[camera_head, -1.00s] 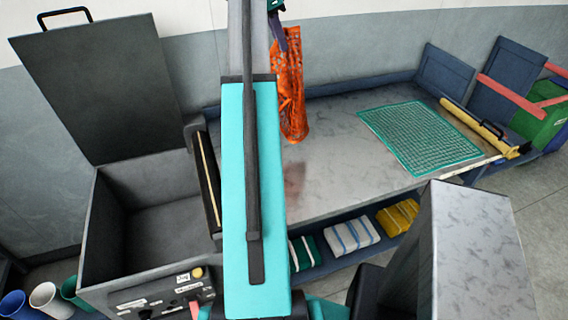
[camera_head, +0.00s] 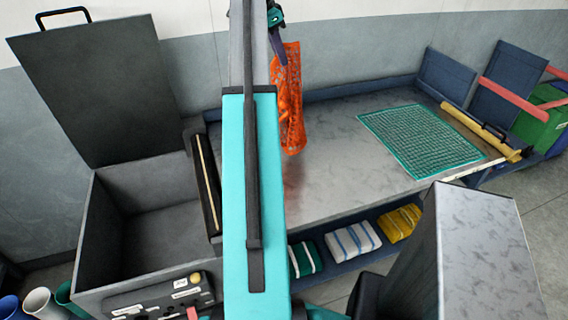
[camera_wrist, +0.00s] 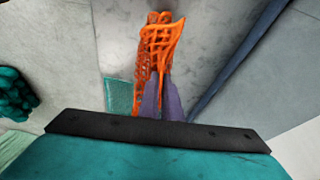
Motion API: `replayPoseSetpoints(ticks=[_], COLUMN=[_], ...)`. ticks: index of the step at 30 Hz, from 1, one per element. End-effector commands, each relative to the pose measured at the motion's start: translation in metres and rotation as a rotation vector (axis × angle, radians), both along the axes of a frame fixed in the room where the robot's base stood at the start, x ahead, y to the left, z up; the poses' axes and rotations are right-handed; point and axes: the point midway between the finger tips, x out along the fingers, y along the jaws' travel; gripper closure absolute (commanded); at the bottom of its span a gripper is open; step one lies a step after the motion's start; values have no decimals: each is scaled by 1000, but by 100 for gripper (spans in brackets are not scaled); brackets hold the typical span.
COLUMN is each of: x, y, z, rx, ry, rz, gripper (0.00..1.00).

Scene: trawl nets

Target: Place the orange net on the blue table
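The orange net (camera_head: 290,97) hangs down from my gripper (camera_head: 277,22) above the back part of the table. The table (camera_head: 340,140) has a grey metal top with a dark blue back edge and a blue lower shelf. In the wrist view, the purple fingers of my gripper (camera_wrist: 160,98) are closed on one end of the orange net (camera_wrist: 160,45). The net's lower end appears near the tabletop; I cannot tell whether it touches. My arm hides part of the table's left side.
A green net (camera_head: 420,137) lies flat on the table's right half. A yellow roll (camera_head: 480,131) lies at the right end. An open grey bin (camera_head: 150,232) with a raised lid stands at left. Folded bundles (camera_head: 353,240) sit on the lower shelf. The table's middle is clear.

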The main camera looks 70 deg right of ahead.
Motion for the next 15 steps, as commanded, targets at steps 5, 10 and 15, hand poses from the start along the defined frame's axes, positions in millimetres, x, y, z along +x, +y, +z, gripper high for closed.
replayPoseSetpoints(ticks=[5,10,15], x=[-1,-5,-13], y=[-1,-5,-14], z=[0,0,0], rx=[0,0,1], ry=[0,0,-1], rz=[3,30,90], gripper=[100,100,100])
